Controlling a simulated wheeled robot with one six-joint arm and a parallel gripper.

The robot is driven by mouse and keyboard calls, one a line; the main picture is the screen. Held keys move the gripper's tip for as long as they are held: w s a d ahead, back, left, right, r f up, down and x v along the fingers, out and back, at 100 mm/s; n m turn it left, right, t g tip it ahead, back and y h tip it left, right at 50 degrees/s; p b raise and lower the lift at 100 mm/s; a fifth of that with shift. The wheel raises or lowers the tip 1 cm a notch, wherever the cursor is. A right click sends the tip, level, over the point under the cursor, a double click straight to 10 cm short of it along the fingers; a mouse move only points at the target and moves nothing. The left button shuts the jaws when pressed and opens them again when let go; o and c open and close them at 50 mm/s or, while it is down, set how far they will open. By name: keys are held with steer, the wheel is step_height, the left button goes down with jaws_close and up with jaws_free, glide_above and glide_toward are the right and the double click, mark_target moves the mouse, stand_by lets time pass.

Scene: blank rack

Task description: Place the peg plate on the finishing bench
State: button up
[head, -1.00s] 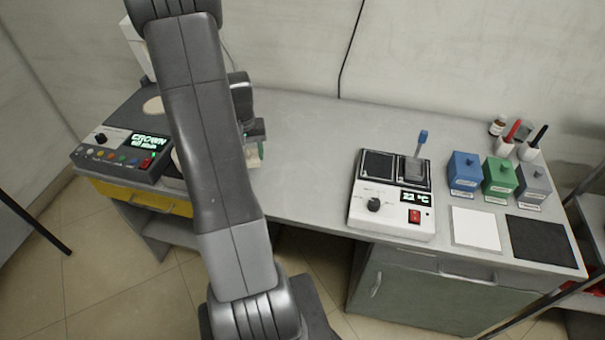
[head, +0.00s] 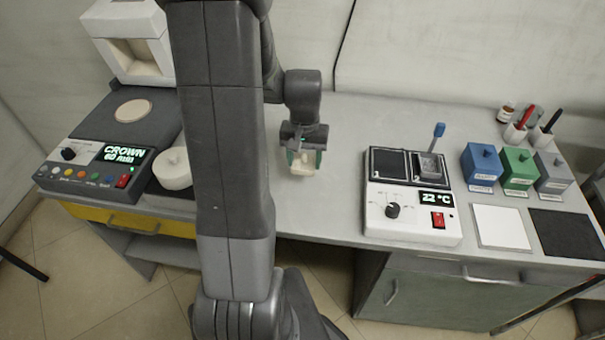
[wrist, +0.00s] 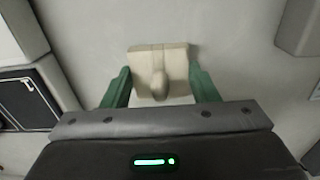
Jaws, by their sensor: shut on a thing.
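The peg plate (wrist: 172,60) is a small cream block with a raised rounded peg in its middle. In the wrist view it sits between the two green fingers of my gripper (wrist: 159,82), which is shut on it. In the head view my gripper (head: 305,157) points down over the grey bench top (head: 330,205), left of the two-plate heater, with the cream plate (head: 301,169) low between the fingers. I cannot tell whether the plate touches the bench top or hangs just above it.
The heater (head: 411,217) reads 22 °C. Blue (head: 481,165), green (head: 518,168) and grey (head: 553,172) boxes, a white pad (head: 501,227) and a black pad (head: 566,233) lie to the right. A furnace (head: 127,38) and its control panel (head: 97,165) stand left. Bench around the gripper is clear.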

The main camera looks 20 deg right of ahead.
mark_target(304, 181)
steer(key=shift+f, duration=2.75)
steer(key=shift+f, duration=0.15)
steer(key=o, duration=1)
step_height(304, 181, up, 12)
steer(key=shift+r, duration=0.2)
